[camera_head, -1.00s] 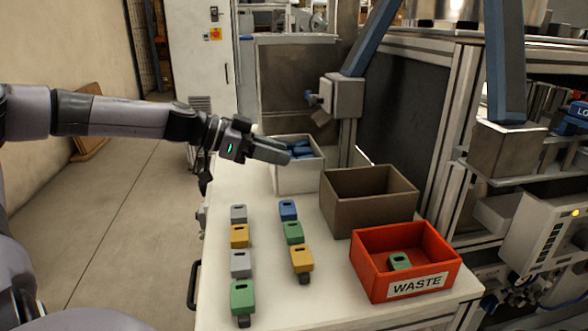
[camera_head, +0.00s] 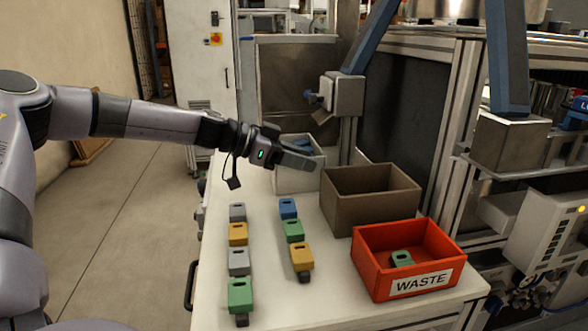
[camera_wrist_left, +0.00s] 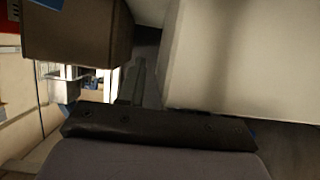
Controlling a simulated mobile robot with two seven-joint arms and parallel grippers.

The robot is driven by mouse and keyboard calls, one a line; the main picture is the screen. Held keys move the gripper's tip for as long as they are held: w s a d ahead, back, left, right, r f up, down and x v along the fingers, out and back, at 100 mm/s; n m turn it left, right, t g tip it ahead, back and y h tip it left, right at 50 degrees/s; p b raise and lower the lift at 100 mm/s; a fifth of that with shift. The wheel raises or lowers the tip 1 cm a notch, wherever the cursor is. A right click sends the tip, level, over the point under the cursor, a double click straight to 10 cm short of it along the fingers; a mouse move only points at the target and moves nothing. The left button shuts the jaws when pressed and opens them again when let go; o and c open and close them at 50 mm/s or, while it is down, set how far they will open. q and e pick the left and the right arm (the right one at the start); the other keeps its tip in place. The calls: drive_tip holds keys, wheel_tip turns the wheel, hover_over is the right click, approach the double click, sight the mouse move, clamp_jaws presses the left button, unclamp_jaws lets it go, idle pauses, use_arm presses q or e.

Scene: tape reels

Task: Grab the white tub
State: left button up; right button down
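The white tub (camera_head: 294,182) stands at the far end of the white table in the head view, with blue pieces inside, partly hidden behind my left gripper (camera_head: 310,164). My left gripper reaches in from the left, with its fingers across the front of the tub near its rim. Whether it touches the tub, and whether its fingers are apart, I cannot tell. In the left wrist view a large pale surface (camera_wrist_left: 245,60) fills the upper right and looks like the tub's wall. My right gripper is not in view.
A brown bin (camera_head: 350,212) stands just right of the tub. A red WASTE bin (camera_head: 375,279) holding a green piece is nearer. Two rows of coloured reels (camera_head: 238,235) stand on the table (camera_head: 335,305). A machine frame rises behind and to the right.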

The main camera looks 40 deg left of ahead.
use_arm(q)
clamp_jaws()
idle(1.5)
